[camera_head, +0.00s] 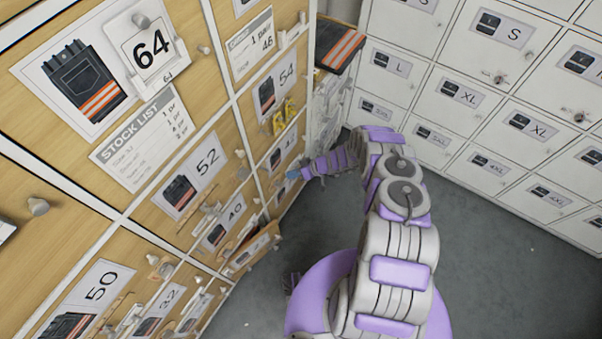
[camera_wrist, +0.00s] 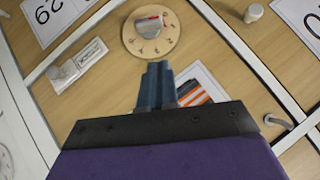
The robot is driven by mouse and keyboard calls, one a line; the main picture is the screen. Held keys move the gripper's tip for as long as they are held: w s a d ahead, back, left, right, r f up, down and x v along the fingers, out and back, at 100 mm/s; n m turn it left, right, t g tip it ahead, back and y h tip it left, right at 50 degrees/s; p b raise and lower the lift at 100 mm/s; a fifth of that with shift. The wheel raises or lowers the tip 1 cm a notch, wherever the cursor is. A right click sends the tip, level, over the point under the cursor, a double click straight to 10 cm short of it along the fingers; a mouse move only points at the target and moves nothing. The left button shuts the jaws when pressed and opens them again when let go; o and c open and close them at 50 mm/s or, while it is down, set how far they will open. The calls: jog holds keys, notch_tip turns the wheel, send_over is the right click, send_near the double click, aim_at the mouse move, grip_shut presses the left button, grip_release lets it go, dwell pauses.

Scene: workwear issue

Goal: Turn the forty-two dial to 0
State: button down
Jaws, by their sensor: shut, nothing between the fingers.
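A round wooden dial (camera_wrist: 138,44) with small marks around its rim shows at the top of the wrist view. Its grey knob (camera_wrist: 150,24) has a red mark on top. The rim figures are too small to read surely, and no forty-two label can be read beside it. My gripper (camera_wrist: 158,68) is shut and empty, its blue-grey fingertips just below the dial in the picture; contact cannot be judged. In the head view my gripper (camera_head: 291,174) is at the lower right part of the wooden cabinet front, where the dial cannot be made out.
A picture card with orange stripes (camera_wrist: 196,84) is partly hidden behind my gripper. A white latch plate (camera_wrist: 78,66) is left of the dial and a round knob (camera_wrist: 253,13) right of it. White lockers (camera_head: 480,100) stand at right; grey floor (camera_head: 500,270) is clear.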

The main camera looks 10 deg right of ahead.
aim_at(278, 185)
jog(key=a+f+b, duration=0.1)
jog(key=f, duration=0.1)
jog(key=a+f+b, duration=0.1)
jog(key=a+f, duration=0.1)
jog(key=shift+s+a+f, duration=0.15)
jog(key=shift+s+f, duration=0.05)
jog(key=shift+f, duration=0.05)
jog(key=shift+s+a+f+b, duration=0.2)
jog(key=shift+s+f+b, duration=0.1)
jog(key=shift+f, duration=0.25)
